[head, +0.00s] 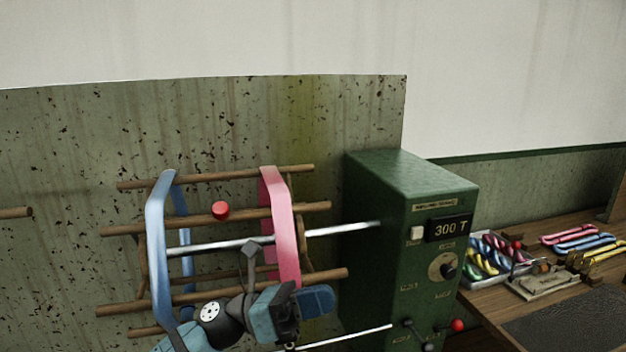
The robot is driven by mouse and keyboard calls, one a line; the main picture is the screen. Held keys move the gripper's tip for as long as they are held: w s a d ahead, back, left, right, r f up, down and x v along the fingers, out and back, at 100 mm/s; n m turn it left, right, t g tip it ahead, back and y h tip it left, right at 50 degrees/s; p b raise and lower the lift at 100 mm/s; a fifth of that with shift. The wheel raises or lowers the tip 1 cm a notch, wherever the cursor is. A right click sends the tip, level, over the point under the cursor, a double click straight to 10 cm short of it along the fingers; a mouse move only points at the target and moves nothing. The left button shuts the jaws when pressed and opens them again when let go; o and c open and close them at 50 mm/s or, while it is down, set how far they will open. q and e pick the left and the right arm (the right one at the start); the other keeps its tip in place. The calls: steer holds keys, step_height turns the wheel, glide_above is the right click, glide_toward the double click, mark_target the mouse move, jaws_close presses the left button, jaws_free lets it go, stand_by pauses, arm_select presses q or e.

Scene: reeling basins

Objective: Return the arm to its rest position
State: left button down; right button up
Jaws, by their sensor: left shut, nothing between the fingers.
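My left gripper (318,301) shows at the lower middle of the head view, at the end of my arm that comes in from the bottom left. Its blue fingertips are together with nothing between them. It is in front of the lower part of a wooden-barred reel (185,184) and covers the lower end of the reel's pink skein (278,215). I cannot tell whether it touches the reel. My right gripper is not in view.
A blue skein (156,230) also hangs on the reel. A green machine box (372,190) reading "300 T" stands right of it, with a red-knobbed lever (457,325). A wooden bench (500,307) at right holds a skein tray (473,284) and loose coloured skeins (570,235).

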arm_select(q)
steer(key=s+a+f+n+t+y+p, duration=0.1)
steer(key=a+f+n+t+y, duration=0.4)
steer(key=n, duration=0.6)
steer(key=a+f+n+t+y, duration=0.3)
steer(key=f+n+t, duration=0.45)
steer(key=n, duration=0.45)
steer(key=s+a+f+n+t+y+p, duration=0.1)
steer(key=a+f+n+t+y, duration=0.5)
steer(key=n, duration=0.5)
steer(key=s+a+f+n+g+y, duration=0.2)
steer(key=s+a+f+n+g, duration=0.1)
steer(key=s+f+n, duration=0.3)
steer(key=s+a+f+n+g+y+p, duration=0.1)
steer(key=s+a+f+n+g+y, duration=0.1)
steer(key=s+f+n, duration=0.5)
steer(key=s+a+f+g, duration=0.1)
steer(key=s+f+g, duration=0.1)
steer(key=s+f, duration=0.2)
step_height(320, 180, down, 3)
steer(key=shift+a+r+y, duration=0.2)
steer(key=shift+a+y, duration=0.1)
steer(key=shift+y, duration=0.1)
